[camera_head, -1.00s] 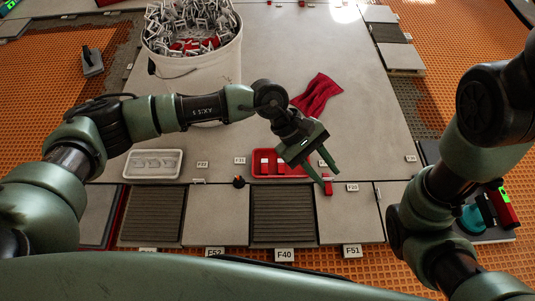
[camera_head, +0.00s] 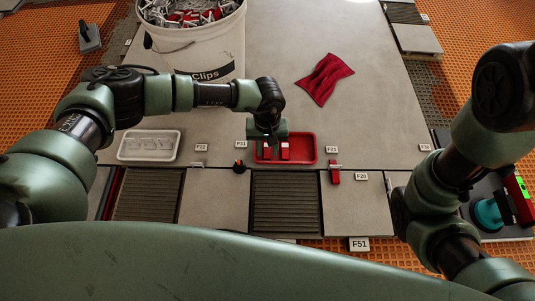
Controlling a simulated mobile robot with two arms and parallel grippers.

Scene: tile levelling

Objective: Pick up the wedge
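A red tray (camera_head: 306,148) lies on the grey tiles, with red wedges (camera_head: 285,152) showing in its left part. My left gripper (camera_head: 267,138) is over the tray's left end, pointing down at the wedges. Its fingers are mostly hidden, so I cannot tell whether they are open or touch a wedge. Another red wedge (camera_head: 335,178) sits at a white clip on the tile joint, right of the tray. My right arm is at the right edge, and its gripper is out of view.
A white bucket (camera_head: 205,50) of clips stands behind my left arm. A white tray (camera_head: 149,145) lies at left, and a small black-and-orange object (camera_head: 239,167) near the red tray. A red cloth (camera_head: 325,78) lies behind on open tile.

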